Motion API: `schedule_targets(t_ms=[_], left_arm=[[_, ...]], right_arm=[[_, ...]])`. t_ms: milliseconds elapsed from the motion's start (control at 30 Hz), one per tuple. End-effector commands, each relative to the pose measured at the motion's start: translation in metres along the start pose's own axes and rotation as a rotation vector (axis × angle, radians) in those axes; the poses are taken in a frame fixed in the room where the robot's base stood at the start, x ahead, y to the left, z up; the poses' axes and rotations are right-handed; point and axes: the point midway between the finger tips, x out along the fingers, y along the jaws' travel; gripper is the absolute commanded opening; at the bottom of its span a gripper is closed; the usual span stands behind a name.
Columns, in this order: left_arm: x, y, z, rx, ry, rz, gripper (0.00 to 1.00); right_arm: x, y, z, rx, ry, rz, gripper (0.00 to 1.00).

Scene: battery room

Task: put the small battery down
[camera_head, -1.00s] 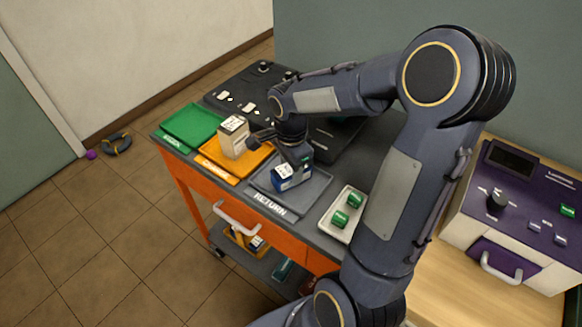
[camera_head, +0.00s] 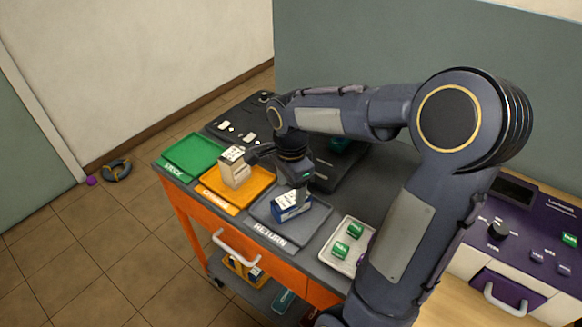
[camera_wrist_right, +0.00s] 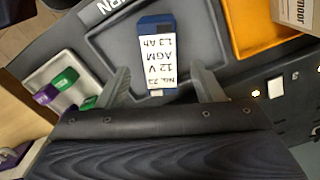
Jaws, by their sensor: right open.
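The small battery (camera_head: 291,206), a blue block with a white label, rests in the grey RETURN tray (camera_head: 315,218) on the cart. In the right wrist view the small battery (camera_wrist_right: 157,55) reads "12 V AGM" and lies ahead of and between my fingers. My right gripper (camera_head: 300,189) is just above it, pointing down. In the right wrist view the right gripper (camera_wrist_right: 163,85) has its fingers spread, with a gap on each side of the battery. My left gripper is not in view.
A white tray (camera_head: 347,258) with green pieces is at the right. A purple-topped device (camera_head: 520,235) stands far right.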

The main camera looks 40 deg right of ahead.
Motion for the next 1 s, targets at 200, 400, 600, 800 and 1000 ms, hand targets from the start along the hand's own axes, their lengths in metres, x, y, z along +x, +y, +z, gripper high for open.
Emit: schedule_targets(t_ms=[200, 400, 600, 800, 1000], left_arm=[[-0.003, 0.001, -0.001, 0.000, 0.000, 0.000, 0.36], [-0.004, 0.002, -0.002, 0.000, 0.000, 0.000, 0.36], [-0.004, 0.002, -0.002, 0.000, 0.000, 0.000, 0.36], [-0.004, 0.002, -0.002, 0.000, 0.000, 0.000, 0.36], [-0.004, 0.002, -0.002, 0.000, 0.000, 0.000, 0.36]], right_arm=[[-0.048, -0.001, 0.000, -0.001, 0.000, -0.005, 0.61], [-0.071, 0.000, 0.001, -0.001, -0.001, -0.001, 0.61], [-0.081, 0.027, 0.013, -0.211, -0.044, -0.067, 0.61], [-0.077, 0.095, 0.051, -0.796, -0.096, -0.308, 0.61], [-0.057, 0.144, 0.085, -1.279, -0.026, -0.554, 0.61]])
